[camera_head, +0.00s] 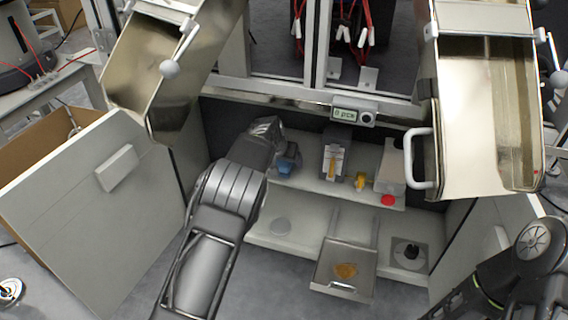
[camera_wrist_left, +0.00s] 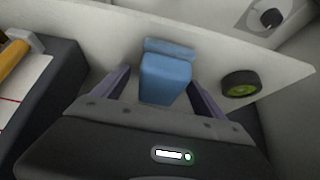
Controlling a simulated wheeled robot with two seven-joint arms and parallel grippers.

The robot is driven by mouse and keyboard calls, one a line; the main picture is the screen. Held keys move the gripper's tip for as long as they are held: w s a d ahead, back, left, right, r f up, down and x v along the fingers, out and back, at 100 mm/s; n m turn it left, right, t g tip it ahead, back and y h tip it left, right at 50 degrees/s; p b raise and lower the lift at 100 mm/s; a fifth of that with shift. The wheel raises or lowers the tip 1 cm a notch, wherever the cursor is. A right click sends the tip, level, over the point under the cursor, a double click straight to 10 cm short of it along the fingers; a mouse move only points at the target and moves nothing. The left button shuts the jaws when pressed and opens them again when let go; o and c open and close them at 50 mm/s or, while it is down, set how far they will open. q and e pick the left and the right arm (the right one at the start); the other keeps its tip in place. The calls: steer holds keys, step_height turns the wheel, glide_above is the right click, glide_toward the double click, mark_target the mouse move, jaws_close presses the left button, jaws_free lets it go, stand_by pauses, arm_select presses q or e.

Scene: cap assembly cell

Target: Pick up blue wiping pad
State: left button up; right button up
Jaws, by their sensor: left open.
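The blue wiping pad (camera_head: 286,166) stands on the upper shelf, just right of my left gripper (camera_head: 276,150) in the head view. In the left wrist view the blue wiping pad (camera_wrist_left: 165,78) is a blue block with a lighter blue strip at its far end. My left gripper (camera_wrist_left: 155,90) is open, with one finger on either side of the pad's near part. I cannot tell whether the fingers touch it. Part of my right arm shows at the lower right of the head view, but its gripper does not.
A green and black round part (camera_wrist_left: 241,84) lies close beside the right finger. A holder with a yellow-orange item (camera_head: 332,162), a small yellow part (camera_head: 360,181) and a red disc (camera_head: 388,200) share the shelf (camera_head: 310,188). Below is a metal tray (camera_head: 326,278).

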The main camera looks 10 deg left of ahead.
arm_select(q)
steer(key=shift+c, duration=0.5)
steer(key=c, duration=1.4)
steer(key=shift+r, duration=0.1)
steer(key=shift+r+p, duration=0.65)
steer(key=shift+r, duration=0.25)
steer(key=shift+s+f, duration=0.15)
steer(key=shift+s, duration=0.15)
steer(key=s+p, duration=0.1)
steer(key=s, duration=0.4)
steer(key=s+p, duration=0.1)
steer(key=s, duration=0.5)
steer(key=s+a+p, duration=0.1)
steer(key=s, duration=0.5)
steer(key=shift+s, duration=0.2)
steer(key=shift+f, duration=0.1)
